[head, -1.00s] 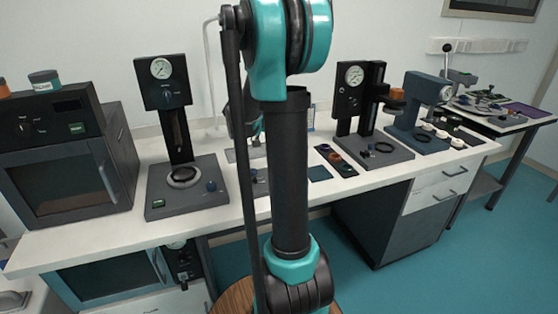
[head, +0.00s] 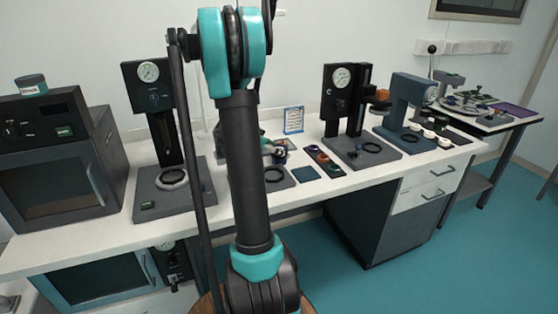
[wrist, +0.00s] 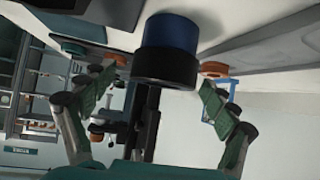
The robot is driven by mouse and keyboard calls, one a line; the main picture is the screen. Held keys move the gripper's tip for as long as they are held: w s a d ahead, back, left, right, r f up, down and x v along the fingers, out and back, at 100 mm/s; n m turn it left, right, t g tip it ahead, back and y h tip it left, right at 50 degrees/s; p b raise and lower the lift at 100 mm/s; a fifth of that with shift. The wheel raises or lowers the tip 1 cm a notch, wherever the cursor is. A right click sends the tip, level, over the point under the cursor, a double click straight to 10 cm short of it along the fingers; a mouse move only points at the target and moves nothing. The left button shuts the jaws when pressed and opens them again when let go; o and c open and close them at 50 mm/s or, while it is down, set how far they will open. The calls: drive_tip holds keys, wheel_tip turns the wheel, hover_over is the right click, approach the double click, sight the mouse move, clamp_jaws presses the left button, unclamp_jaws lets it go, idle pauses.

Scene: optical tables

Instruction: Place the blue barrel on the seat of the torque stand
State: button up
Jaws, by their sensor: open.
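The blue barrel (wrist: 170,35), with a black band at one end, is large at the top centre of the wrist view. My gripper (wrist: 155,95) is open, its green-padded fingers apart on either side below the barrel; no grip on it shows. In the head view a small dark blue piece (head: 280,155), likely the barrel, is by my gripper (head: 268,148), mostly hidden behind my arm. Gauge stands with ring seats are the left stand (head: 150,95) with its seat (head: 172,179) and the black stand (head: 336,105) with its seat (head: 362,146). I cannot tell which is the torque stand.
A dark oven (head: 45,165) fills the bench's left end. A low base with a ring (head: 276,176), a blue mat (head: 307,174) and a parts tray (head: 325,160) lie mid-bench. A grey-blue stand (head: 408,100) is farther right. The front bench strip is mostly clear.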

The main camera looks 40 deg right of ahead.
drive_tip(key=x, duration=0.4)
drive_tip(key=shift+w+d+f, duration=0.1)
drive_tip(key=shift+d+f, duration=0.05)
drive_tip(key=shift+d, duration=0.2)
drive_tip(key=shift+c, duration=0.5)
drive_tip(key=c, duration=1.5)
